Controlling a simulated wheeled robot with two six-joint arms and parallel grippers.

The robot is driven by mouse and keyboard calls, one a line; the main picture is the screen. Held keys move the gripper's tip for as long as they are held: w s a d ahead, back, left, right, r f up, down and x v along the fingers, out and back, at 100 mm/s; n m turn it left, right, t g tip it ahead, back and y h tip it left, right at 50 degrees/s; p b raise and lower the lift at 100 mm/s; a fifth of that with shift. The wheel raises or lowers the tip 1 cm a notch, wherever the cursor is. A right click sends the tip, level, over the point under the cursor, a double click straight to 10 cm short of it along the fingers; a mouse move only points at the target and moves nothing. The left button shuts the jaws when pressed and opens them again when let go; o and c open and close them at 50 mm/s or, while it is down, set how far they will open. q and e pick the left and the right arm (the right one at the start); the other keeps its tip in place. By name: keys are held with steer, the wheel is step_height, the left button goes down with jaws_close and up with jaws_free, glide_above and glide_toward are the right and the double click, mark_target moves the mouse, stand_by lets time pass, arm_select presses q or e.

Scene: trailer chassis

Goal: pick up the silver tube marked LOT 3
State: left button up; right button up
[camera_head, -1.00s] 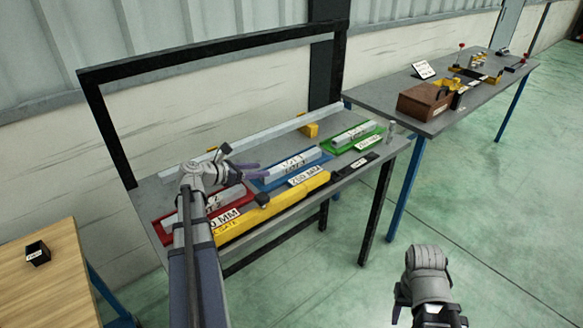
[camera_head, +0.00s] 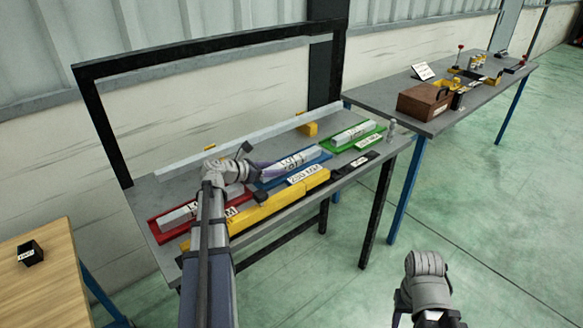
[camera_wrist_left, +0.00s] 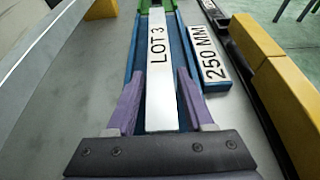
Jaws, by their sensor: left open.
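The silver tube marked LOT 3 (camera_wrist_left: 160,60) lies in the blue tray (camera_wrist_left: 190,50), its label facing up in the left wrist view. In the head view the tube (camera_head: 296,160) lies in the middle tray, its near end hidden by my left gripper. My left gripper (camera_wrist_left: 160,75) is open, with one purple finger on each side of the tube. It also shows at the tube's near end in the head view (camera_head: 266,168). How low the fingers reach is hard to tell. My right gripper (camera_head: 425,312) hangs over the floor, cut off by the lower edge.
A red tray (camera_head: 165,228) with a tube lies left, a green tray (camera_head: 378,130) with a tube right. Yellow blocks (camera_head: 270,203) line the front edge, beside a 250 MM label (camera_wrist_left: 209,55). A long silver rail (camera_head: 240,140) runs behind. A black frame stands at the back.

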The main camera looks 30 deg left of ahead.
arm_select(q)
steer(key=shift+w+f, duration=0.1)
steer(key=shift+w, duration=0.1)
steer(key=shift+c, duration=0.2)
jaws_close()
stand_by(0.4)
